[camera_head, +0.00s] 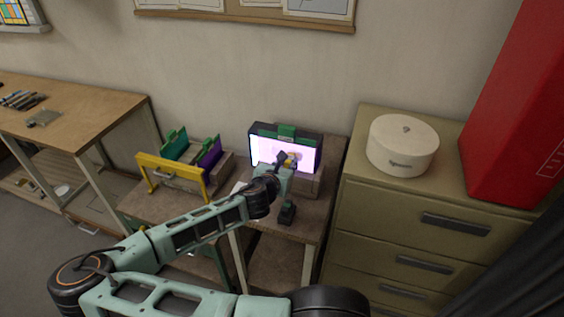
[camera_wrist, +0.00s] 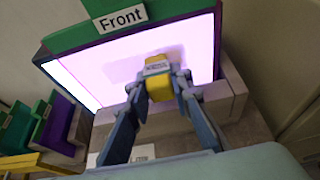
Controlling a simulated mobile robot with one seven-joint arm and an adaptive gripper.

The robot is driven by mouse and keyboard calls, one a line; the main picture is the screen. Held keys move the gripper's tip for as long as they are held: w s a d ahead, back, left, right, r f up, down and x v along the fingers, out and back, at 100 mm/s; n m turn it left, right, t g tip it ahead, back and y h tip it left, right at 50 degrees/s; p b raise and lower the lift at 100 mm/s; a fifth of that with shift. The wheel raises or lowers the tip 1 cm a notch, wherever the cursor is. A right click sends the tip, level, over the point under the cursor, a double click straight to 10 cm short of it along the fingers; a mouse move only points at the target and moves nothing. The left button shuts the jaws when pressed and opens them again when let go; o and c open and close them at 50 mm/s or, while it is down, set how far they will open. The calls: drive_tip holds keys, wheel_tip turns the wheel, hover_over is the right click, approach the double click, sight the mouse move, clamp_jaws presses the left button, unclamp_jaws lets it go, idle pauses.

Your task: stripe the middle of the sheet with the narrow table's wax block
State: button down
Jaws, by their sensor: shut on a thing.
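A glowing pinkish-white sheet (camera_head: 266,150) stands upright in a dark frame with a green piece on top, on the narrow table (camera_head: 319,196). In the wrist view the sheet (camera_wrist: 88,78) carries a "Front" label above it. My gripper (camera_head: 287,160) is in front of the sheet's middle. In the wrist view my gripper (camera_wrist: 161,86) is shut on a yellow wax block (camera_wrist: 157,67) with a pale label. The block's far end is at or very near the sheet; I cannot tell if it touches. A faint greyish patch shows on the sheet around the block, possibly a shadow.
A rack with a yellow handle (camera_head: 171,171) and green and purple panels stands to the left. A dark green-black object (camera_head: 287,212) is on the table's front. A cabinet (camera_head: 400,210) with a round white box (camera_head: 402,150) stands right.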

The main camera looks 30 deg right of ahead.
drive_tip(key=shift+w+a+r, duration=0.1)
drive_tip(key=shift+w+a, duration=0.65)
drive_tip(key=shift+w, duration=0.25)
drive_tip(key=shift+w+a+f, duration=0.1)
drive_tip(key=shift+w+a, duration=0.7)
drive_tip(key=shift+w, duration=0.25)
drive_tip(key=shift+w+a+r, duration=0.1)
drive_tip(key=shift+w+a, duration=0.65)
drive_tip(key=shift+w, duration=0.25)
drive_tip(key=shift+s+a, duration=0.2)
drive_tip(key=shift+a, duration=0.25)
drive_tip(key=shift+s+a, duration=1.65)
drive_tip(key=shift+a, duration=0.2)
drive_tip(key=shift+s+a, duration=0.9)
drive_tip(key=shift+a, duration=0.25)
